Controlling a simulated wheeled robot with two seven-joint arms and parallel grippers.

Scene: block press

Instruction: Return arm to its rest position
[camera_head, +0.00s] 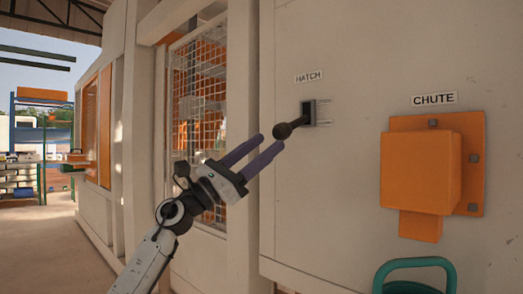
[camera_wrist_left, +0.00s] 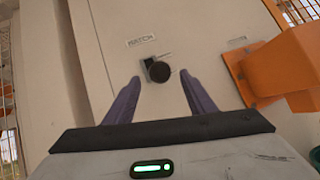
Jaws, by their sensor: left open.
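My left gripper (camera_head: 268,146) is raised in front of the machine's pale wall, its two purple fingers apart. In the head view its fingertips are close to the dark round knob of the hatch lever (camera_head: 283,131), which sticks out of a small slot under the HATCH label (camera_head: 309,77). In the left wrist view the knob (camera_wrist_left: 160,72) shows beyond and between the open fingers (camera_wrist_left: 159,85), with nothing gripped. I cannot tell whether a finger touches the knob. My right gripper is not in view.
An orange chute box (camera_head: 420,170) juts from the wall at the right, under a CHUTE sign (camera_head: 433,99). A green handle (camera_head: 415,266) shows at the bottom right. A wire mesh window (camera_head: 197,100) is behind my left arm. Open floor (camera_head: 40,245) lies at the far left.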

